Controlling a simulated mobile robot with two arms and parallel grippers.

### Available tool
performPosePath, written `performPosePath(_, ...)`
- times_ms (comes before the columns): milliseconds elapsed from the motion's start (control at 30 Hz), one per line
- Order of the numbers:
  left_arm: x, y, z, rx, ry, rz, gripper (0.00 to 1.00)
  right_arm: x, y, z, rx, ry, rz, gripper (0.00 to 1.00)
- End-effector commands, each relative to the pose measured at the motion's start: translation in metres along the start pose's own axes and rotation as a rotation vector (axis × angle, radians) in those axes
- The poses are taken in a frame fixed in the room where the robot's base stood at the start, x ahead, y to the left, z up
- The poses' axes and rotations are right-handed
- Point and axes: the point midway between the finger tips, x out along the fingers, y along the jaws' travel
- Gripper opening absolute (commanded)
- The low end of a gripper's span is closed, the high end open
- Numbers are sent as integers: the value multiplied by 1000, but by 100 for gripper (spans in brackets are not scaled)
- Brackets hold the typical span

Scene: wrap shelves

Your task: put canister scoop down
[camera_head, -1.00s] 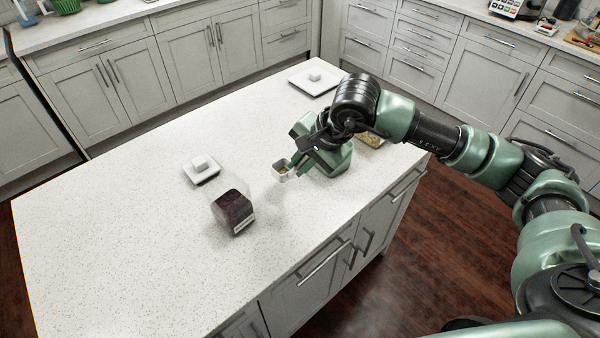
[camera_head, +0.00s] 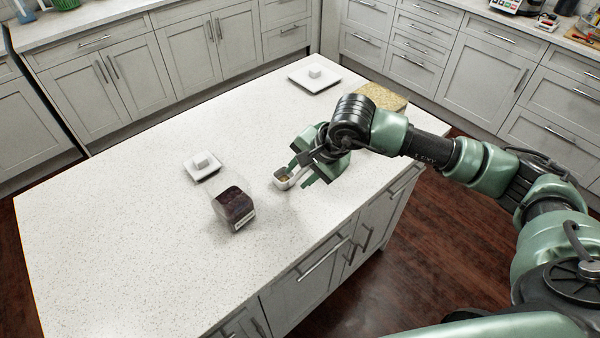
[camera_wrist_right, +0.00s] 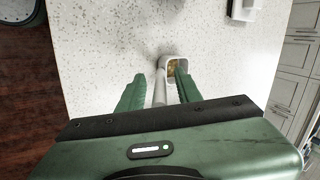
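The small white scoop (camera_head: 281,182) is low at the island counter (camera_head: 130,215) and seems to rest on it. Its cup, with yellowish bits inside, also shows in the right wrist view (camera_wrist_right: 176,68). My right gripper (camera_head: 302,171) is at the scoop's handle. In the right wrist view the handle lies between the fingers (camera_wrist_right: 160,92), with a gap on each side, so the gripper is open around it. A canister with yellowish grains (camera_head: 384,96) stands behind my right arm, partly hidden. My left gripper is not in view.
A canister with dark contents (camera_head: 234,208) stands left of the scoop. One white square lid (camera_head: 202,166) lies behind it; another (camera_head: 315,76) lies at the far end of the counter. The counter's left part is clear.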

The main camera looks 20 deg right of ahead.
Motion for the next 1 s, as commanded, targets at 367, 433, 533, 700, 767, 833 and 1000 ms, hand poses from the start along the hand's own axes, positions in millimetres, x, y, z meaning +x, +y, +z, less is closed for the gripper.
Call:
performPosePath(367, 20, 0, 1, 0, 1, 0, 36, -68, 0, -2, -1, 5, -5, 35)
performPosePath(433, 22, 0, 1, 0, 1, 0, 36, -82, 0, -1, -2, 5, -5, 35)
performPosePath(533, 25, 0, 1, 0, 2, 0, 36, -98, 0, -1, -1, 4, -3, 35)
performPosePath(700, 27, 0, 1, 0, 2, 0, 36, -114, 0, 0, 0, 3, -2, 35)
performPosePath(767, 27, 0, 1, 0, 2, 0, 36, -116, 0, 0, 0, 2, 0, 35)
performPosePath(833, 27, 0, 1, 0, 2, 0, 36, -117, 0, 0, 0, 1, 0, 35)
performPosePath(1000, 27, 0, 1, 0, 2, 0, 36, -117, 0, 0, 0, 1, 0, 35)
